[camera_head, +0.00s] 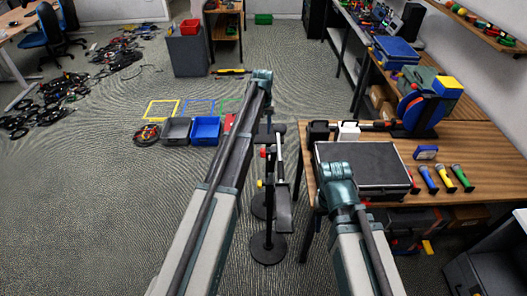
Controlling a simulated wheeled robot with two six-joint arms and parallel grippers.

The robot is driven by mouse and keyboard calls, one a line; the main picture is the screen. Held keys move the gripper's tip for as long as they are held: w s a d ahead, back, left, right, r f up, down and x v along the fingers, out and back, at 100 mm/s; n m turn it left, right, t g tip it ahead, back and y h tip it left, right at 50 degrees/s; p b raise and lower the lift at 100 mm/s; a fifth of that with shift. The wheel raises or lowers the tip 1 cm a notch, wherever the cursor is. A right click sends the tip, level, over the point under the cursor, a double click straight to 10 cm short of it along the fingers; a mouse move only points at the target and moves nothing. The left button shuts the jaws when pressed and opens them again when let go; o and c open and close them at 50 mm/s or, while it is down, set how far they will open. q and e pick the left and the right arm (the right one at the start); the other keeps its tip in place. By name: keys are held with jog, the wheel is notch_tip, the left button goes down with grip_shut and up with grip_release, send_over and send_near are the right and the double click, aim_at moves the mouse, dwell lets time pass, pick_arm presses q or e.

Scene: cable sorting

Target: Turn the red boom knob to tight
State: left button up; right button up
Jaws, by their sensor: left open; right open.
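The boom stand (283,168) stands on the floor left of the wooden table, with round black bases. A small red knob (263,153) shows on the stand's left side; whether it is tight cannot be told. A small yellow part (259,183) sits below it. My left arm reaches up from the bottom, and its gripper (270,136) hangs just above the red knob. It looks open and empty; at this size I cannot tell whether it touches the stand. My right arm ends in a bent joint in front of the black case, and its gripper is hidden behind the arm.
The wooden table (480,145) holds a black case (362,164), several coloured microphones (428,180) and a blue disc (415,108). Grey (176,130) and blue (206,130) bins stand on the floor. Cable heaps (40,107) lie at left. The lower left floor is clear.

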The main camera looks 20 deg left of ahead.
aim_at(263, 150)
pick_arm(q)
notch_tip(263, 150, down, 12)
jog(key=b, duration=1.1)
jog(key=shift+c, duration=0.3)
grip_shut()
